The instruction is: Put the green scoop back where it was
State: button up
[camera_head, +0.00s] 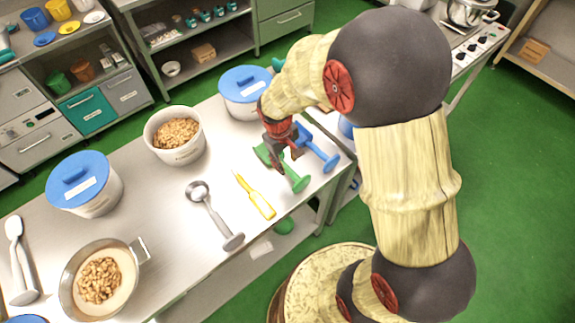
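The green scoop (293,178) is on or just above the steel table, near its right end. Its handle end points toward the table's front edge, and part of it is hidden behind my gripper. My gripper (281,165) points down right at the green scoop, with its dark fingers over it. The picture is too small to tell whether the fingers are closed on it or whether they touch it. A blue scoop (322,158) lies close by on the right.
A yellow tool (256,196) and a metal ladle (214,215) lie left of the green scoop. An open tub of nuts (181,152), blue-lidded tubs (246,105) (88,198) and a pan (80,252) stand around. Bare tabletop (160,220) shows between them.

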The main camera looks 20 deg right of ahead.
jog(key=s+r+m+t, duration=0.1)
jog(key=s+r, duration=0.2)
jog(key=r, duration=0.6)
jog(key=s+r+t, duration=0.1)
jog(key=s+r, duration=0.1)
jog(key=r, duration=0.7)
jog(key=s+r+m+t+y, duration=0.1)
jog(key=s+r+m+t, duration=0.1)
jog(key=s+r, duration=0.8)
jog(key=s+t, duration=0.1)
jog(key=s, duration=0.1)
jog(key=shift+s+a+m+p, duration=0.15)
jog(key=shift+s+m+p, duration=0.15)
jog(key=shift+s+p, duration=0.1)
notch_tip(320, 180, down, 3)
jog(key=b, duration=0.3)
jog(key=shift+f, duration=0.15)
jog(key=shift+r, duration=0.2)
jog(key=shift+c, duration=0.2)
jog(key=shift+a, duration=0.1)
jog(key=shift+c, duration=0.6)
